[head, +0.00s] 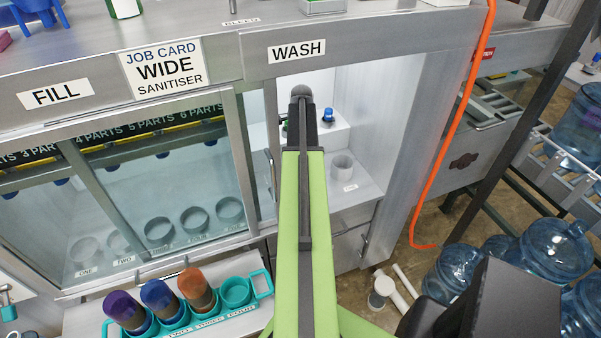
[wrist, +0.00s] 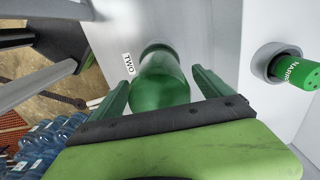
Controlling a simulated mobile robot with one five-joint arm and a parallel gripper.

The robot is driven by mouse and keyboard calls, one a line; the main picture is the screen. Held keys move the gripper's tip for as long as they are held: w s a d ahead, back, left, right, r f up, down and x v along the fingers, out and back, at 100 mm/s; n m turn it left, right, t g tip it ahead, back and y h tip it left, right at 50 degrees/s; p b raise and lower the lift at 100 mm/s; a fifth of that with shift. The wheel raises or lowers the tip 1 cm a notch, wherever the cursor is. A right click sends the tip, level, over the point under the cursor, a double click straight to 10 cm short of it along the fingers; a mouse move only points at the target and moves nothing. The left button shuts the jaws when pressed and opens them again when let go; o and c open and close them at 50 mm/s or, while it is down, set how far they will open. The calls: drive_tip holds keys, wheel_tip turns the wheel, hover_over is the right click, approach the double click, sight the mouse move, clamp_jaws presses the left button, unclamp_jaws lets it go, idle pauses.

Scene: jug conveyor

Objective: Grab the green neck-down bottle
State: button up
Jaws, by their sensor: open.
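A translucent green bottle (wrist: 160,82) is in the middle of the wrist view, its far end at a grey ring by a label reading TWO. Its near end is partly hidden behind my gripper body. My gripper (wrist: 161,86) is open, with one green finger on each side of the bottle; I cannot tell if either touches it. In the head view, my arm reaches into the white WASH bay and hides most of the bottle; a small green patch (head: 285,129) shows left of the wrist. Another green item marked NARROW (wrist: 292,71) sits in a grey ring at the right.
The bay's walls are close on both sides. A teal rack (head: 235,306) with several bottles is at lower left. An orange hose (head: 455,120) hangs right.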

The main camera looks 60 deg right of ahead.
drive_tip(key=shift+f, duration=0.2)
drive_tip(key=shift+c, duration=0.2)
drive_tip(key=c, duration=1.4)
drive_tip(key=shift+r+p, duration=0.1)
drive_tip(key=shift+p, duration=0.2)
